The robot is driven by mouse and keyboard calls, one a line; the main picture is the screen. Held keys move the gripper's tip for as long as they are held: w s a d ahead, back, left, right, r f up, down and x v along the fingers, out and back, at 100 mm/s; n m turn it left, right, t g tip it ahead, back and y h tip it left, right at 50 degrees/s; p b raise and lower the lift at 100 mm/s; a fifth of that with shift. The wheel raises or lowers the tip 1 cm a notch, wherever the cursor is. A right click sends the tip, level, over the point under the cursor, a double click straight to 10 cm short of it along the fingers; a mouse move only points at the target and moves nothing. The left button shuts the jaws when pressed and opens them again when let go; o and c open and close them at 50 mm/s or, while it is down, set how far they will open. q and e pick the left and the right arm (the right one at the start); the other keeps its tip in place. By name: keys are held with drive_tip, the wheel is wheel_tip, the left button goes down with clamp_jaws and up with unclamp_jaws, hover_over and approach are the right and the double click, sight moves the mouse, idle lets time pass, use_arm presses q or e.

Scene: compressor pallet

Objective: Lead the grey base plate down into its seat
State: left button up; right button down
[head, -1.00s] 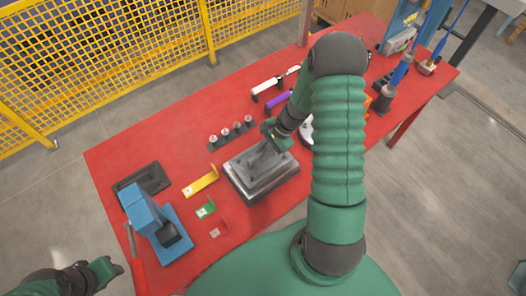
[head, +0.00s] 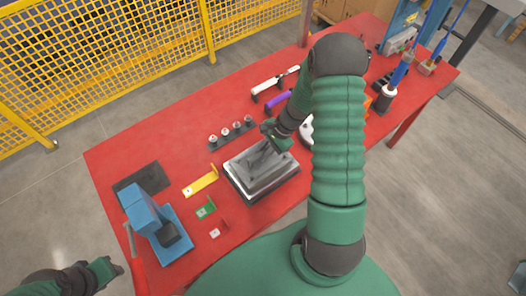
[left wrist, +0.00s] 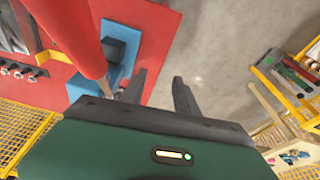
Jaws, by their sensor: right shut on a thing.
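The grey base plate (head: 260,174) is at the middle of the red table, in the head view, with a raised grey part in its middle. My right gripper (head: 268,146) is shut on it from above. The plate lies over a dark block or frame, whose edge shows below it. I cannot tell whether it is fully down, and its seat is mostly hidden under it. My left gripper (head: 112,268) is away at the lower left, off the table. In the left wrist view its two fingers (left wrist: 159,92) stand apart with nothing between them.
A blue stand (head: 160,225), a dark flat tray (head: 142,179) and a yellow bracket (head: 201,182) lie left of the plate. Small green and red brackets lie nearby. A row of small fittings (head: 231,134) is behind it. A yellow fence (head: 100,60) stands beyond the table.

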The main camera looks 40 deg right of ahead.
drive_tip(key=shift+f+b, duration=1.05)
drive_tip(key=shift+f, duration=0.35)
drive_tip(key=c, duration=1.3)
unclamp_jaws()
drive_tip(key=v, duration=1.7)
drive_tip(key=shift+d+f, duration=0.1)
drive_tip(key=shift+d, duration=0.05)
